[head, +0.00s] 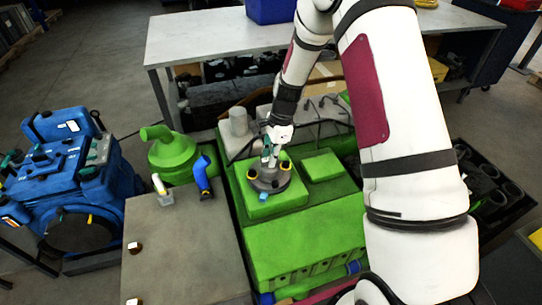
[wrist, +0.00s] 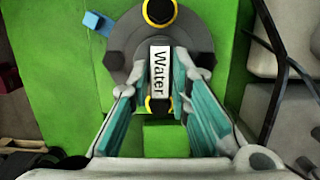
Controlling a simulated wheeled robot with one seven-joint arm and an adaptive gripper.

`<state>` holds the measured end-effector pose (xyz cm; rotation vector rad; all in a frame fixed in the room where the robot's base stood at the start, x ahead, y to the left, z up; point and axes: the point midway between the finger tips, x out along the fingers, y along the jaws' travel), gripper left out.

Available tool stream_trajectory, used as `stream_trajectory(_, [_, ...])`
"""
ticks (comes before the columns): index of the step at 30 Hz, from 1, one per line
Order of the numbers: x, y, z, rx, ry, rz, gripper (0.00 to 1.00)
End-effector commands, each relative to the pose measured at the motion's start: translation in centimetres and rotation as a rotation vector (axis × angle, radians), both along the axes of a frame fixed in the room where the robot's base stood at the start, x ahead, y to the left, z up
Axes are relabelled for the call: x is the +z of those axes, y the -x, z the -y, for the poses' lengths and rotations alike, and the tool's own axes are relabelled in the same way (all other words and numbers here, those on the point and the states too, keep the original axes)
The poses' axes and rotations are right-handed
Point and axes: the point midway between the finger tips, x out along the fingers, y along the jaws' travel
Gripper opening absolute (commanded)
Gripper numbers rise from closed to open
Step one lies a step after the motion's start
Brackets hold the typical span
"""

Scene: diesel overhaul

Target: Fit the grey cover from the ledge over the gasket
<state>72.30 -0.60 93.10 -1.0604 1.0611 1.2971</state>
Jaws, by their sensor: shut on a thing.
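The grey cover (head: 268,180) is a round disc with yellow-and-black knobs. It is at the raised green block on top of the engine; I cannot tell whether it rests there or hangs just above. My gripper (head: 271,152) is shut on the cover from above. In the wrist view, the fingers of my gripper (wrist: 160,82) close on a raised part of the cover (wrist: 199,38) with a white label reading "Water". A small blue piece (wrist: 97,22) shows beside the cover's rim, also in the head view (head: 263,196). No gasket is clearly visible; the cover may hide it.
A grey flat top (head: 185,250) at lower left carries a blue elbow (head: 204,177), a white fitting (head: 161,188) and brass-coloured nuts. A green round housing (head: 172,153) and a blue engine (head: 60,165) stand left. Dark hoses run right of the cover in the wrist view (wrist: 268,90).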

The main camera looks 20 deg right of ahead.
Motion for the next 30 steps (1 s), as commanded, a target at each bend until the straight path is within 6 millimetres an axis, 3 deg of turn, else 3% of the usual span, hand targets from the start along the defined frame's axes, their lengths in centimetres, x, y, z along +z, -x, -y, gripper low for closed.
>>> stream_trajectory(8, [0.1, -0.1, 0.0, 0.000, 0.000, 0.001, 0.00])
stream_trajectory(9, [0.1, -0.1, 0.0, 0.001, 0.000, 0.001, 0.27])
stream_trajectory(11, [0.1, 0.0, 0.0, 0.000, 0.000, 0.001, 0.41])
stream_trajectory(23, [0.5, 0.0, 0.1, 0.000, 0.000, 0.000, 0.42])
stream_trajectory(30, [4.4, -0.1, 0.9, 0.000, 0.001, 0.004, 0.42])
